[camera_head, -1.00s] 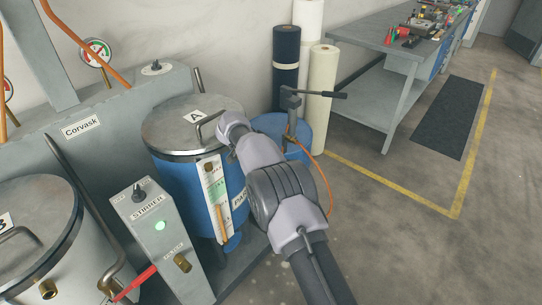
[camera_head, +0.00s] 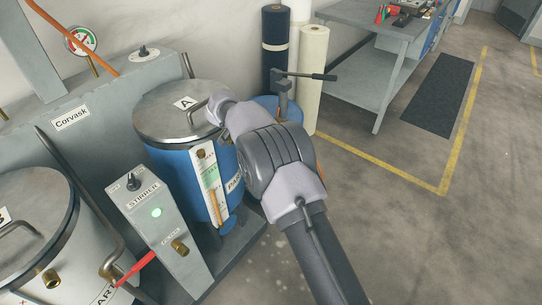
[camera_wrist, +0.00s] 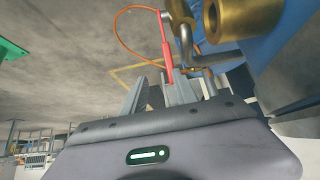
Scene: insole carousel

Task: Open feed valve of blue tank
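The blue tank (camera_head: 183,174) with a metal lid marked A stands in the middle of the head view, its front partly covered by my arm. In the wrist view, its blue wall (camera_wrist: 285,35) is at the upper right. A brass valve (camera_wrist: 180,12) with a red lever (camera_wrist: 167,48) shows beside it. My gripper (camera_wrist: 158,85) shows in the wrist view with its fingers apart. The lever's red end appears near the space between the fingers; whether it touches them I cannot tell. The gripper and this valve are hidden in the head view.
A grey stirrer box (camera_head: 160,230) with a green light stands left of the blue tank. A pale tank (camera_head: 35,240) with a red lever (camera_head: 136,268) is at lower left. Rolls (camera_head: 312,80), a workbench (camera_head: 370,55) and open floor lie to the right.

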